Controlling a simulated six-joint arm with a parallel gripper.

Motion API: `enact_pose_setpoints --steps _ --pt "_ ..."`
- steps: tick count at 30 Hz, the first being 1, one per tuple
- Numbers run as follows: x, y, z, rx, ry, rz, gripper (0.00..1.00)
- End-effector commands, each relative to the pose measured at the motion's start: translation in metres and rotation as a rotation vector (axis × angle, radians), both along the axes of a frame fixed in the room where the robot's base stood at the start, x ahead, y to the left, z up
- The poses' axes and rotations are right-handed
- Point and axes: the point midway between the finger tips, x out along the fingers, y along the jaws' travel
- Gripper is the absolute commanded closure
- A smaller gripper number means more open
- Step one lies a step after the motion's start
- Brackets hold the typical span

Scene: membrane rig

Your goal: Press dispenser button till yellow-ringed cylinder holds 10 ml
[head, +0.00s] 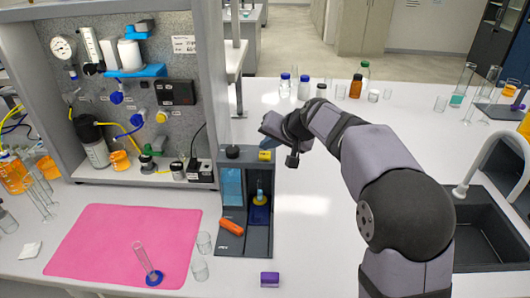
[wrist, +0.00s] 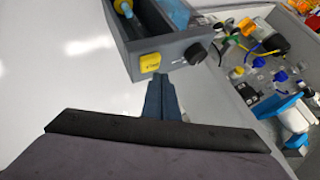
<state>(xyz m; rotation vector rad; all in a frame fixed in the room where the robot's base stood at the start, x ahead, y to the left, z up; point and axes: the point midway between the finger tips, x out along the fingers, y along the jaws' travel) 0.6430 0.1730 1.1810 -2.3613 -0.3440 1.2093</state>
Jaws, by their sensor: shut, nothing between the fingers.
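The dark grey dispenser (head: 245,245) stands mid-bench, with a blue-filled window (head: 232,188). Its yellow button (head: 265,156) sits on top at the right and shows large in the wrist view (wrist: 150,62). The yellow-ringed cylinder (head: 260,195) stands upright in the dispenser bay on a blue base; its ring also shows in the wrist view (wrist: 124,7). Its liquid level is too small to read. My gripper (head: 267,145) is shut and empty beside the button. In the wrist view its fingertips (wrist: 161,78) are close to the button; I cannot tell whether they touch.
A black knob (head: 233,152) is left of the button. An orange object (head: 231,227) lies in the dispenser's front. A blue-based cylinder (head: 150,272) stands on the pink mat (head: 100,240). A purple block (head: 270,279) lies in front. The instrument panel (head: 140,60) rises behind left.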

Motion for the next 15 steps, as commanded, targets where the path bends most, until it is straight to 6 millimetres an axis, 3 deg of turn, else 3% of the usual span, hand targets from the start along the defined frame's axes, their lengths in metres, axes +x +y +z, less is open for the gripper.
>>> enact_pose_setpoints --steps 15 --pt "0.000 0.000 0.012 0.001 -0.002 -0.001 1.00"
